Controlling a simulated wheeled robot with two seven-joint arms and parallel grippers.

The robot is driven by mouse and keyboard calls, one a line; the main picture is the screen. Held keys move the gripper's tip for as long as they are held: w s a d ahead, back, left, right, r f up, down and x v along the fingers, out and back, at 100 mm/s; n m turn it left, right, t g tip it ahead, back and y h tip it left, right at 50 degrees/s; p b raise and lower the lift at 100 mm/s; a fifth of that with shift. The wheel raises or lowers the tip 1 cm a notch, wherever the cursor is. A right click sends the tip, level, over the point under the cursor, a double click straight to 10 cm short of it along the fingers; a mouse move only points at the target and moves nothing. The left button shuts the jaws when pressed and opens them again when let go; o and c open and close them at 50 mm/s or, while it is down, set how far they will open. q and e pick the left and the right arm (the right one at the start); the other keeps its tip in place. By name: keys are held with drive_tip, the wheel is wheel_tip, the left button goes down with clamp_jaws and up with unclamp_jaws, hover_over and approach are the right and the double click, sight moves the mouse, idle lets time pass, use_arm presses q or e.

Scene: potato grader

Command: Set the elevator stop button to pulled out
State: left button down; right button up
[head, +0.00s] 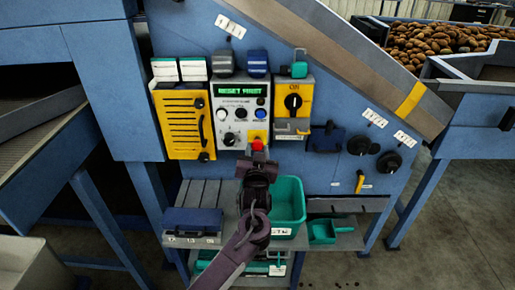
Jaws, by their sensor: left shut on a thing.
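The control panel (229,112) is on the blue machine wall, and its green display reads "RESET FIRST". The fingers cover the lower part of the button. How far the button stands out from its base cannot be told from this angle. My right gripper is not in view.
A yellow guard box (180,122) is left of the panel, and a yellow switch box (293,103) is right of it. Below are a green bin (288,203), a blue case (192,222) and a green scoop (322,231) on shelves. Open floor lies at the right.

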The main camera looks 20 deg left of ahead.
use_arm(q)
drive_tip(key=c, duration=0.9)
unclamp_jaws()
drive_tip(key=shift+c, duration=0.2)
drive_tip(key=v, duration=0.8)
